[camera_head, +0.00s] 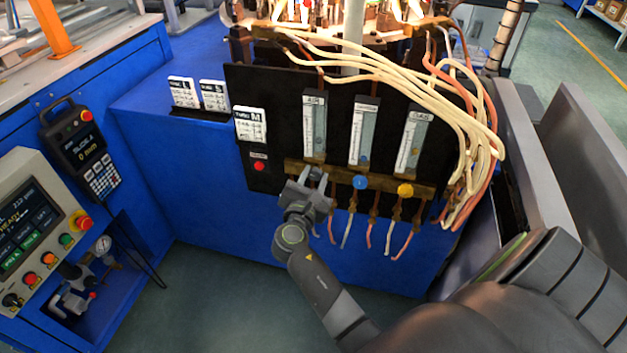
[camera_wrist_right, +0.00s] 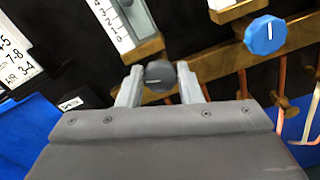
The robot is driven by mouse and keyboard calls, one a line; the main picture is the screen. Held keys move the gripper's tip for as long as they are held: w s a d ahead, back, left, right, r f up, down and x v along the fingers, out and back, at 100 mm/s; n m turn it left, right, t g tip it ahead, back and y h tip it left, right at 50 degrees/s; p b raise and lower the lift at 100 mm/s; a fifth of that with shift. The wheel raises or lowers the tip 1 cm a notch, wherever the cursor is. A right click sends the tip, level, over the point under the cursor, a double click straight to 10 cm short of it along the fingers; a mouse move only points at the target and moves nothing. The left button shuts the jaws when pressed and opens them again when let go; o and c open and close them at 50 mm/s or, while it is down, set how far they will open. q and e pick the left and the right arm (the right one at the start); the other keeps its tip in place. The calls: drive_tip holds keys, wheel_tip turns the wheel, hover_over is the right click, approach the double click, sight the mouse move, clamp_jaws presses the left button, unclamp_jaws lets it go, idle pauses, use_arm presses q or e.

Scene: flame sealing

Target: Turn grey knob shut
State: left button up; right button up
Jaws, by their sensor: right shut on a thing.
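The grey knob (camera_wrist_right: 160,76) is a small dark round knob with a light line on its face. It sits at the left end of the brass bar, below the left flow meter. My right gripper (camera_wrist_right: 161,88) has one finger on each side of it and is shut on it. My left gripper is not in view.
A blue knob (camera_head: 360,182) and a yellow knob (camera_head: 405,190) sit to the right on the bar. Three flow meters (camera_head: 363,131) stand above. Pale hoses (camera_head: 420,80) arch over the panel's right side. A red button (camera_head: 259,166) is at left.

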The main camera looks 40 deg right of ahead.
drive_tip(key=shift+f+m+b, duration=0.1)
drive_tip(key=shift+m+b, duration=0.25)
drive_tip(key=shift+m, duration=0.65)
drive_tip(key=m+b, duration=0.2)
drive_tip(key=m, duration=0.3)
drive_tip(key=shift+d+f+b, duration=0.1)
drive_tip(key=shift+b, duration=0.3)
drive_tip(key=m+b, duration=0.2)
drive_tip(key=m, duration=0.3)
drive_tip(key=shift+b, duration=0.4)
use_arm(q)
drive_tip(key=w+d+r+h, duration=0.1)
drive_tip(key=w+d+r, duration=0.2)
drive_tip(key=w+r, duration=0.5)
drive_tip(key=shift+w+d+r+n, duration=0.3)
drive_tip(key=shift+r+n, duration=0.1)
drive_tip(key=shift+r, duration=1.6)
use_arm(e)
drive_tip(key=shift+m, duration=0.7)
drive_tip(key=o, duration=0.9)
drive_tip(key=shift+o, duration=0.2)
